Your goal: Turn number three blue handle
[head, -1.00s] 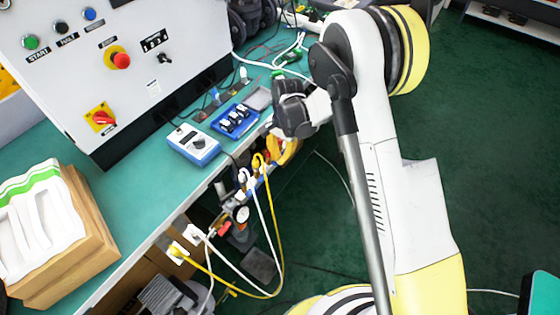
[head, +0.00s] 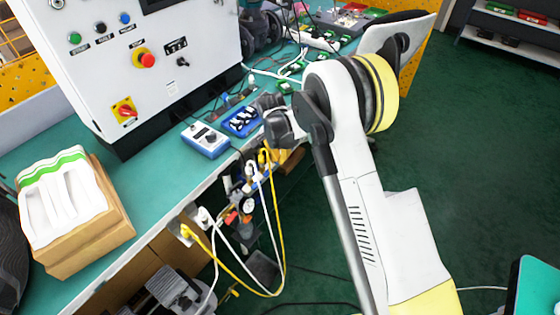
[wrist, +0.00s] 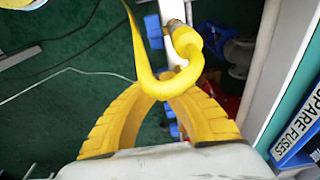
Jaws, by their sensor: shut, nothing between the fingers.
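In the wrist view, several small blue parts show on a white upright piece behind the yellow cable; the clearest blue part (wrist: 153,31) is at the top. They may be handles, but I see no numbers, so I cannot tell which is number three. My gripper (wrist: 164,92) has curved yellow fingers whose tips come together at the yellow cable (wrist: 138,50) in the picture, partly hidden by it. The fingers hold nothing. In the head view my gripper (head: 290,160) is mostly hidden behind my wrist, below the bench edge.
A teal bench (head: 165,170) carries a control cabinet (head: 110,60), a blue-and-white meter (head: 205,141) and a wooden box (head: 85,235). Yellow and white cables loop below its front edge. A box marked SPARE FUSES (wrist: 298,120) is close on the right. Green floor is open at right.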

